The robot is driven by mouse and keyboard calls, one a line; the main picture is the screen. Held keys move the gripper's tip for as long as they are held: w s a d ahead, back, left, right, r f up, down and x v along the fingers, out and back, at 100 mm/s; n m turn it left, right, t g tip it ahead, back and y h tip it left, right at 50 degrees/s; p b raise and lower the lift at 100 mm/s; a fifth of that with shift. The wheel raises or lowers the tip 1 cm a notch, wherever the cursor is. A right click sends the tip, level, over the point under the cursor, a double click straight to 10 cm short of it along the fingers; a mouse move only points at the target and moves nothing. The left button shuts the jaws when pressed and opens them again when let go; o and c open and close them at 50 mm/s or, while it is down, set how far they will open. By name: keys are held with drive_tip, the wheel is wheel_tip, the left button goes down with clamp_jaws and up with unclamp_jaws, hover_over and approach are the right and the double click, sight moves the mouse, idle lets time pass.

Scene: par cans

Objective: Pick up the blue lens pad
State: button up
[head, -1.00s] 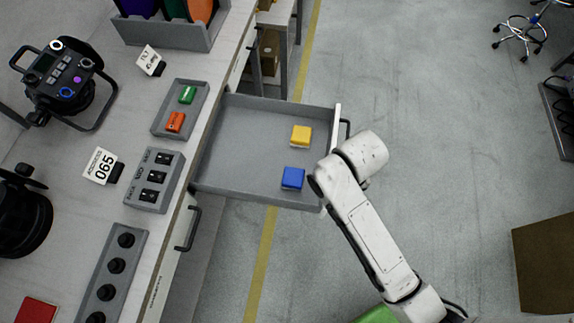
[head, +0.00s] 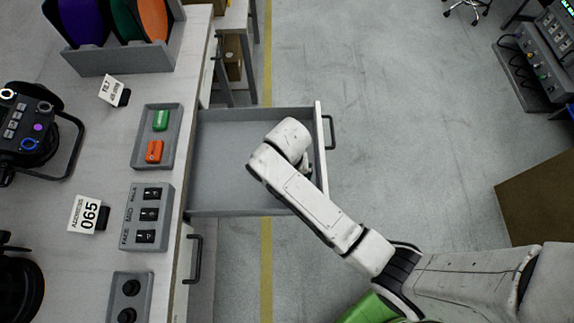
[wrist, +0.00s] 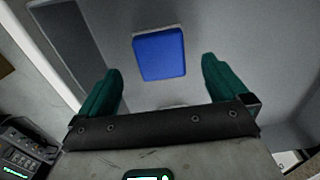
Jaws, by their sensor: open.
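The blue lens pad (wrist: 160,53) lies flat on the grey drawer floor in the wrist view. It appears beyond and between my two green fingers. My gripper (wrist: 160,68) is open and empty, with space on both sides of the pad. In the head view my arm (head: 305,195) reaches over the open drawer (head: 222,160) and hides the blue pad. My fingers are hidden there too.
The drawer's walls enclose the pad, with its handled front (head: 320,150) at the right. The workbench (head: 120,170) beside it holds a tray (head: 136,150) with green and orange pieces and a switch box (head: 147,217). Open floor lies right of the drawer.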

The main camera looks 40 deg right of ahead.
wheel_tip(320, 180, down, 4)
drive_tip(key=shift+a+f, duration=0.1)
drive_tip(key=shift+f, duration=0.05)
drive_tip(key=c, duration=1.1)
drive_tip(key=shift+c, duration=0.2)
drive_tip(key=shift+r, duration=0.65)
drive_tip(key=s+r, duration=0.4)
drive_tip(key=s+d+r, duration=0.1)
drive_tip(key=s+r, duration=0.3)
drive_tip(key=s, duration=0.1)
drive_tip(key=s+d+r, duration=0.1)
drive_tip(key=s+r, duration=0.2)
drive_tip(key=s, duration=0.2)
drive_tip(key=shift+d+r, duration=0.1)
drive_tip(key=shift+r, duration=0.3)
